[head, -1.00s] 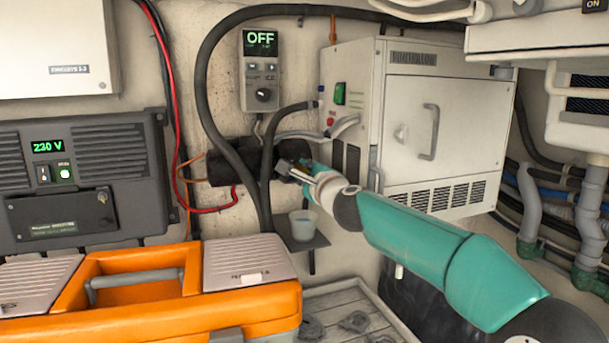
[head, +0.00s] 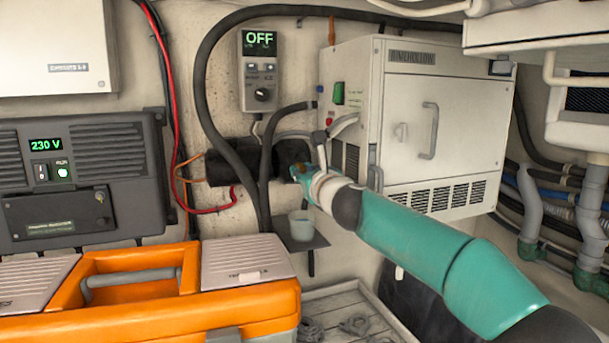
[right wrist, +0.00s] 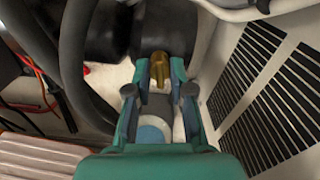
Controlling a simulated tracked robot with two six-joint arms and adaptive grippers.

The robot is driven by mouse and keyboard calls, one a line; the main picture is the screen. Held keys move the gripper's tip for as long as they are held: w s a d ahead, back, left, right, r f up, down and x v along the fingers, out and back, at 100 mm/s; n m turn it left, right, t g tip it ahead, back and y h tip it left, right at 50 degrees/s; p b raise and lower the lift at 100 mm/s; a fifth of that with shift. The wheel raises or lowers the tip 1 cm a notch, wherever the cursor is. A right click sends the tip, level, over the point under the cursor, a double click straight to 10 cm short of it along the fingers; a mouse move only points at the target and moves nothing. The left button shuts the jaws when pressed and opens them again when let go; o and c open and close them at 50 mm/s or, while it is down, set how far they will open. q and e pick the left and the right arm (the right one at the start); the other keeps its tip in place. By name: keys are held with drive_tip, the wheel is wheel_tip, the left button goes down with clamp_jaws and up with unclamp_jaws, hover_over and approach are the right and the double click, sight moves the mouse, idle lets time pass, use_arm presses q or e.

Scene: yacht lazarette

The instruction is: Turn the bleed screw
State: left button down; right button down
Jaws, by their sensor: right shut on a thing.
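The bleed screw (right wrist: 158,66) is a small brass piece at the end of a black cylinder (right wrist: 165,28) in the right wrist view. My right gripper (right wrist: 158,80) is shut on it, with one finger on each side. In the head view the right gripper (head: 299,172) reaches in from the right to the right end of the black cylinder (head: 230,170). The screw itself is hard to make out there, behind the fingers. My left gripper is not in view.
A small cup (head: 302,225) stands on a bracket shelf (head: 314,241) below the gripper. Dark hoses (head: 203,110) run beside the cylinder. A white cabinet (head: 405,125) is close on the right. An orange toolbox (head: 150,305) is at front left. The controller (head: 259,70) reads OFF.

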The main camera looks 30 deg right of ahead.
drive_tip(key=shift+w+a+f+m, duration=0.1)
drive_tip(key=shift+f+m, duration=0.3)
drive_tip(key=shift+m, duration=0.6)
drive_tip(key=c, duration=1)
unclamp_jaws()
drive_tip(key=shift+r, duration=0.25)
drive_tip(key=shift+v, duration=6.05)
